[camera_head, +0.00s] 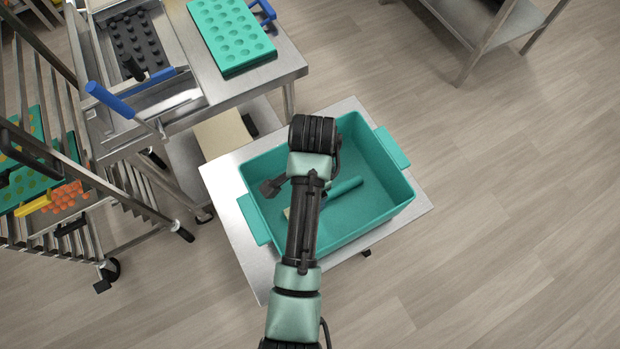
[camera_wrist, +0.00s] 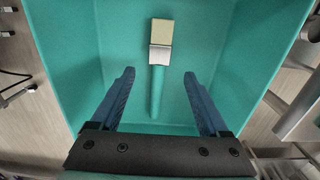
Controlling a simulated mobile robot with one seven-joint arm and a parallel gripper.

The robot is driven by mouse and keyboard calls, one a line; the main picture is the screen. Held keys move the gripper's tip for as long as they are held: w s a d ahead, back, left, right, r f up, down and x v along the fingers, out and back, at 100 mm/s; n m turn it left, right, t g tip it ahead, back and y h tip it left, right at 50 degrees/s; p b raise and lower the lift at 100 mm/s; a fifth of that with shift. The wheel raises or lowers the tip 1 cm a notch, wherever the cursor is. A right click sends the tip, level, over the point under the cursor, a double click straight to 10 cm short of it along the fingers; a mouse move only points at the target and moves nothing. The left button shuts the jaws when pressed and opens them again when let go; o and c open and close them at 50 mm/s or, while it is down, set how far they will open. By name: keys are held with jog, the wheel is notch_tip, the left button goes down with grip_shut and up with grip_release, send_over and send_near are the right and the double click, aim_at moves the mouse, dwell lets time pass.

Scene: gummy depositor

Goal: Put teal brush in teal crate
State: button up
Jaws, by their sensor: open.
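The teal crate (camera_head: 384,206) stands on a metal table. The teal brush (camera_head: 344,188) lies inside it, its handle partly hidden by my arm in the head view. In the wrist view the brush (camera_wrist: 159,60) lies on the crate floor (camera_wrist: 205,55), its pale bristles and metal band pointing up the picture and its teal handle toward my gripper. My gripper (camera_wrist: 158,78) is open over the crate, with its two blue fingers spread apart on either side of the handle's line. Nothing is between the fingers in its hold. In the head view the fingers are hidden by my arm.
The metal table (camera_head: 232,217) has a narrow bare rim around the crate. At the upper left is a depositor machine with a blue handle (camera_head: 112,100) and a teal mold (camera_head: 232,40). A rack (camera_head: 75,185) with trays stands at the left. The floor at right is clear.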

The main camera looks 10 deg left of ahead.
jog(key=w+d+r+n+t, duration=0.1)
jog(key=w+r+t, duration=0.4)
jog(key=r, duration=0.6)
jog(key=w+r+n+t, duration=0.2)
jog(key=w+r+t, duration=0.3)
jog(key=r, duration=0.5)
jog(key=w+d+r+n+t, duration=0.1)
jog(key=w+r+t, duration=0.2)
jog(key=w+r, duration=0.6)
jog(key=s+d+r+n+t, duration=0.1)
jog(key=s+r+n+t, duration=0.2)
jog(key=r, duration=1)
jog(key=s+r+n+t, duration=0.1)
jog(key=s+r+t, duration=0.4)
jog(key=r, duration=0.8)
jog(key=s+r+n+t, duration=0.2)
jog(key=s+r+t, duration=0.4)
jog(key=s+r, duration=0.4)
notch_tip(320, 180, up, 3)
jog(key=shift+d+f+n+t, duration=0.1)
jog(key=shift+d+n+t, duration=0.1)
jog(key=shift+n+t, duration=0.15)
